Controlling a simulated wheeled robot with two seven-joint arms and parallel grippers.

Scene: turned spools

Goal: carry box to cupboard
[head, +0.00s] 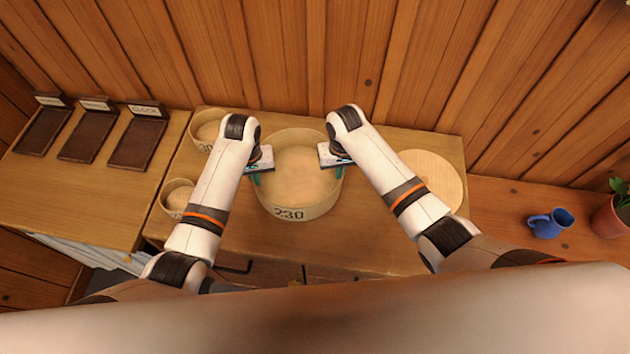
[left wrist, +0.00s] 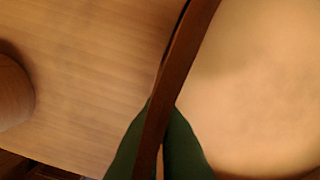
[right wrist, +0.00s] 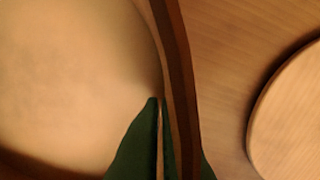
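A large round wooden box (head: 300,192), open at the top and marked 230 on its front, is at the middle of the wooden worktop (head: 370,240). I cannot tell whether its base touches the top. My left gripper (head: 256,178) is at the box's left rim. In the left wrist view its green fingers (left wrist: 160,140) lie on either side of the thin wall, closed on it. My right gripper (head: 342,166) is at the right rim. In the right wrist view its fingers (right wrist: 163,135) also clasp the wall. No cupboard is clearly recognisable.
A round wooden disc (head: 430,180) lies right of the box. Two smaller round boxes (head: 205,128) (head: 176,197) stand at left. Several dark trays (head: 138,142) lie on the left surface. A blue mug (head: 549,223) and potted plant (head: 612,212) are far right. A plank wall stands behind.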

